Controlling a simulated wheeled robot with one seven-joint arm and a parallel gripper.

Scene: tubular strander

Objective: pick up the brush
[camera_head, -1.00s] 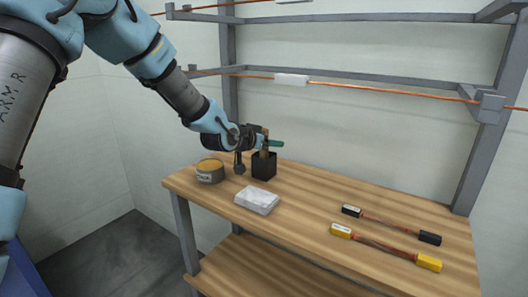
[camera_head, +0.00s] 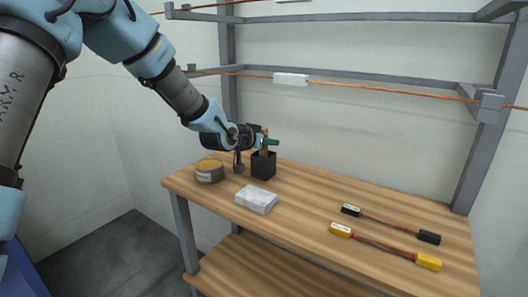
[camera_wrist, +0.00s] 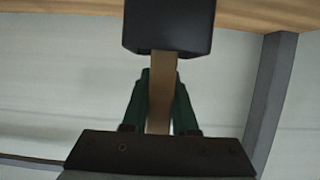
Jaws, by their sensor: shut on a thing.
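The brush (camera_wrist: 161,85) shows a tan wooden handle in the wrist view, running from the black holder (camera_wrist: 169,25) down between my fingers. My gripper (camera_wrist: 161,95) has green fingers on both sides of the handle and is shut on it. In the head view my gripper (camera_head: 268,143) is at the top of the black square holder (camera_head: 263,165), at the back left of the table. The lower end of the brush is hidden inside the holder.
On the wooden table (camera_head: 310,195) a round tin (camera_head: 209,172) stands left of the holder, and a white block (camera_head: 256,200) lies in front. Two cables with black (camera_head: 390,224) and yellow (camera_head: 385,246) ends lie at right. Grey rack bars (camera_head: 350,77) and a copper line (camera_head: 390,93) run above.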

